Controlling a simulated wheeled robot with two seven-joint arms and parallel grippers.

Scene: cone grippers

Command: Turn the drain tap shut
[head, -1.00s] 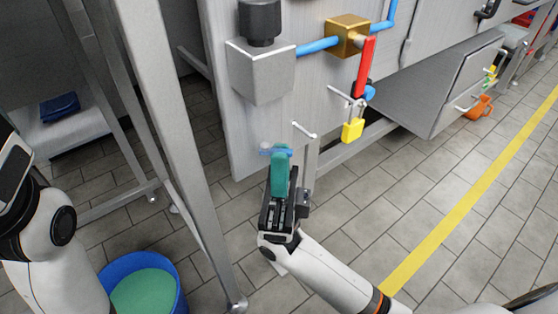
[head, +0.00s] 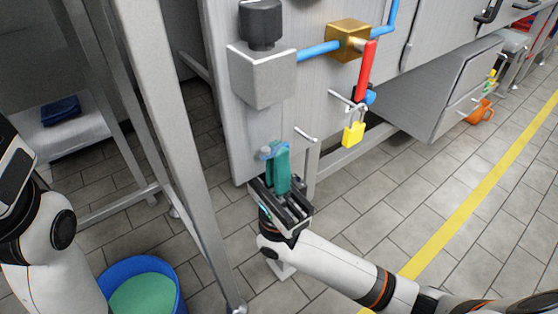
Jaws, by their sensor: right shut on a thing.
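The drain tap has a teal handle (head: 279,168) and a pale blue body (head: 266,152) low on the grey panel. The handle hangs roughly straight down from the body. My right gripper (head: 279,189) is at the handle's lower end and shut on it, reaching up from below. The fingers and the grip hide the handle's tip. My left gripper is out of view; only part of my left arm shows at the left edge.
A red lever (head: 366,70) and a yellow padlock (head: 353,134) hang above right of the tap. A metal post (head: 172,150) stands to the left. A blue bucket (head: 172,275) with green contents is on the floor.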

